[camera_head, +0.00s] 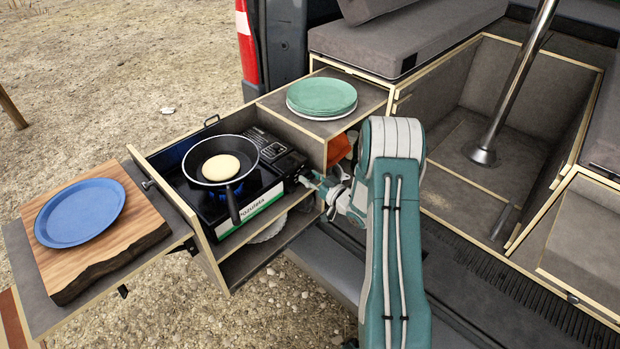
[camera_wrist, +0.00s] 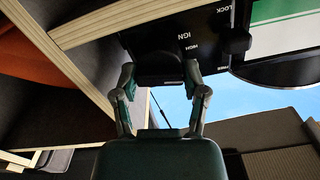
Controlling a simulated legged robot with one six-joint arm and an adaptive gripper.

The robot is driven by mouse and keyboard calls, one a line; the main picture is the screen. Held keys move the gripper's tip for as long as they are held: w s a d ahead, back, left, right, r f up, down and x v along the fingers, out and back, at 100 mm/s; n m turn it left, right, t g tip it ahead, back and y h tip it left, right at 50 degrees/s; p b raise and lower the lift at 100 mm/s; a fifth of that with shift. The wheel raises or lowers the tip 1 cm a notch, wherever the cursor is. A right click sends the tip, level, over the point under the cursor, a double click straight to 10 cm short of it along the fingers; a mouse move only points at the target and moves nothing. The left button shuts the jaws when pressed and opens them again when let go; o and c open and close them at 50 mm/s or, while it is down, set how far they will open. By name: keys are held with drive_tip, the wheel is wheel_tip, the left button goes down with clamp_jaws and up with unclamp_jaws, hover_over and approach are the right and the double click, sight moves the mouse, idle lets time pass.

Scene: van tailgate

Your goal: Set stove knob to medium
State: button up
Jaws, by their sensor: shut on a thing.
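The portable gas stove (camera_head: 268,205) sits in the pulled-out drawer, with blue flame showing beneath the frying pan (camera_head: 196,158). My gripper (camera_head: 318,184) is at the right end of the stove's front. In the wrist view my gripper (camera_wrist: 160,74) is shut on the dark stove knob (camera_wrist: 158,64), one finger on each side. Marks reading LOCK, IGN and HIGH show on the black panel (camera_wrist: 150,38) around the knob. The knob's pointer is too dark to read. In the head view the knob is hidden by my gripper.
A pancake (camera_head: 221,167) lies in the pan, whose handle (camera_head: 233,206) points toward the front. Green plates (camera_head: 322,96) stand on the cabinet behind. A blue plate (camera_head: 80,212) rests on a wooden board (camera_head: 150,228) at left. A wooden cabinet edge (camera_wrist: 98,24) is close beside my gripper.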

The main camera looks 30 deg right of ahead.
drive_tip(key=shift+m, duration=0.8)
drive_tip(key=o, duration=1.1)
drive_tip(key=shift+d, duration=0.1)
drive_tip(key=shift+o, duration=0.2)
drive_tip(key=v, duration=1.1)
drive_tip(key=shift+s+d, duration=0.15)
drive_tip(key=shift+s, duration=0.25)
